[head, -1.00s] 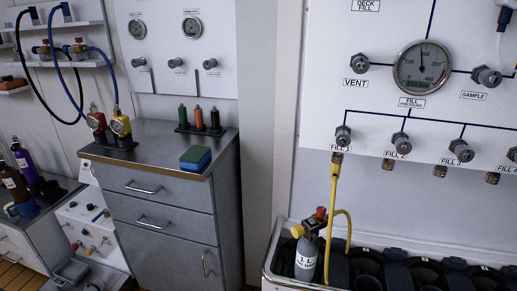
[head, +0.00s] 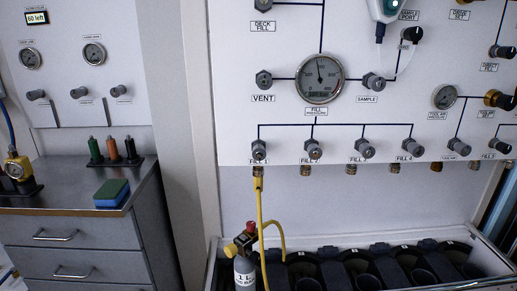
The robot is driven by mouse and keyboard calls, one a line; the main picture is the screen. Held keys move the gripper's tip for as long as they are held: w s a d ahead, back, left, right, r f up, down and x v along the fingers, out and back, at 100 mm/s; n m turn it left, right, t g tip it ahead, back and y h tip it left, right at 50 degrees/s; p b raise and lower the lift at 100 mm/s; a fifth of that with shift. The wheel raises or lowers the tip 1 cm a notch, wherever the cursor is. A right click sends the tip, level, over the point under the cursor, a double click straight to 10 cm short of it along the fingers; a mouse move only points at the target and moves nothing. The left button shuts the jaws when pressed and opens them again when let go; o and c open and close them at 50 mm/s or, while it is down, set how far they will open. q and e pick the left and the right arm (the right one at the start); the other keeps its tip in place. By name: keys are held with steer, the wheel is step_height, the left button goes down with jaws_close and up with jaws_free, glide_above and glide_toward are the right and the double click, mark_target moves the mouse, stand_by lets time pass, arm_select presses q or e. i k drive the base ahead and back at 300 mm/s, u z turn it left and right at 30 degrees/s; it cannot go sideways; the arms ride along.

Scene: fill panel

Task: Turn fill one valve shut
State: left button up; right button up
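The fill one valve (head: 259,150) is a grey knob at the left end of the row on the white panel, above the partly covered label "FILL 1". A yellow hose (head: 260,205) hangs from the brass fitting under it. The hose runs down to a grey cylinder (head: 245,270) marked "1 L", with a red and yellow valve on top. The fill pressure gauge (head: 320,80) is above the row, its needle pointing near the top. I cannot tell from its look whether the fill one valve is open or shut. Neither gripper is in view.
More fill knobs (head: 314,149) continue to the right, with the vent knob (head: 264,79) above. A trough (head: 480,270) with dark round holders stands below the panel. At left is a grey cabinet (head: 80,230) with a blue-green sponge (head: 111,193) on top.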

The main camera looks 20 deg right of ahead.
mark_target(258, 151)
steer(key=z, duration=0.65)
steer(key=i, duration=0.4)
steer(key=u, duration=1.45)
steer(key=k, duration=0.9)
steer(key=z, duration=1.8)
steer(key=i, duration=0.5)
